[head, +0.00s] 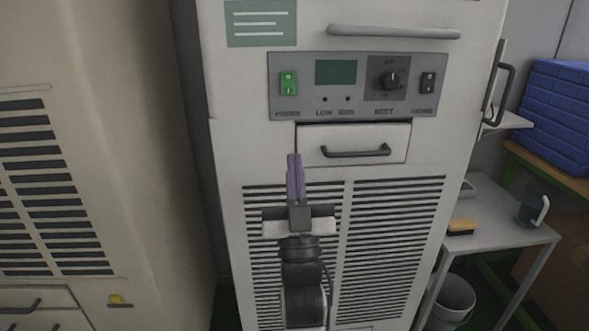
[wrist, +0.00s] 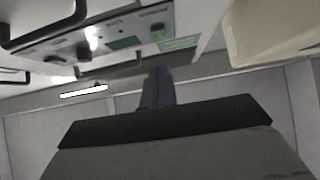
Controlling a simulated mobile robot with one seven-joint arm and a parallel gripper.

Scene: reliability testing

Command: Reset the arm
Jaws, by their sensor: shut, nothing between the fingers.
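My gripper (head: 294,160) is at the lower middle of the head view, its purple-grey fingers pointing up and together, with nothing between them. My dark arm links stand upright below it, in front of the white cabinet (head: 232,150). The fingertips show just left of the small drawer (head: 385,135), below the control panel (head: 350,70); I cannot tell the gap to the cabinet. In the wrist view the closed fingers (wrist: 158,78) stick out past the dark gripper body, and the control panel (wrist: 125,28) shows upside down above them.
A beige cabinet (head: 120,130) with vents stands close on the left. At right are a small grey table (head: 490,215) with a mug (head: 533,205) and a brush (head: 461,227), a bin (head: 453,298) below, and a stack of blue boxes (head: 560,115).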

